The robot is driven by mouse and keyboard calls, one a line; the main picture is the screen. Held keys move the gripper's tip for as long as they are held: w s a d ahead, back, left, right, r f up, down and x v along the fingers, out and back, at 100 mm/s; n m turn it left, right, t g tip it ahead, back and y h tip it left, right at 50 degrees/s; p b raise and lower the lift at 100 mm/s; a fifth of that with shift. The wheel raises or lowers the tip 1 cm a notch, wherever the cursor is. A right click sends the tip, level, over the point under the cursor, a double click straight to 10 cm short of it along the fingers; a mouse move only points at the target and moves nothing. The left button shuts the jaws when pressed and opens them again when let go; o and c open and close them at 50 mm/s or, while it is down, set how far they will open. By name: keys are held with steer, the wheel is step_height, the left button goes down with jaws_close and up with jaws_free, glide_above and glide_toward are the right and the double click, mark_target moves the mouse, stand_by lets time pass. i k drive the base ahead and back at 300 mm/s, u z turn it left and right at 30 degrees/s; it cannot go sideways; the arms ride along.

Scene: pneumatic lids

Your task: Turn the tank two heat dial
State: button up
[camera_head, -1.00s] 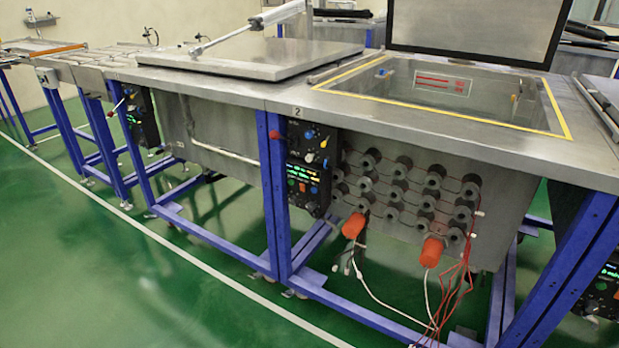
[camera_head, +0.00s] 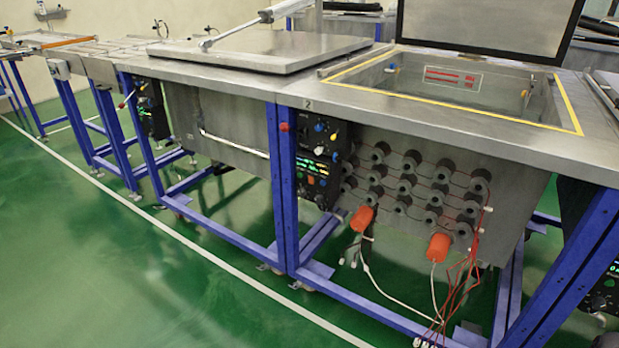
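Tank two (camera_head: 450,108) is the open steel basin with a yellow-edged rim at the right, under a raised dark lid (camera_head: 485,22). A small "2" label (camera_head: 307,104) sits on the bench edge at its left corner. Below the label is the black control panel (camera_head: 312,140), with several coloured knobs, a lit green display and small buttons. The heat dial cannot be told apart from the other knobs at this size. My gripper is not in view.
A blue frame leg (camera_head: 283,190) stands just left of the panel. Orange fittings (camera_head: 362,218) and loose red and white wires hang below tank two. A closed-lid tank (camera_head: 270,52) stands to the left. The green floor (camera_head: 130,270) in front is clear.

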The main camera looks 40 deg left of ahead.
mark_target(302, 192)
steer(key=u, duration=1.6)
steer(key=k, duration=0.95)
steer(key=i, duration=0.75)
steer(key=u, duration=0.05)
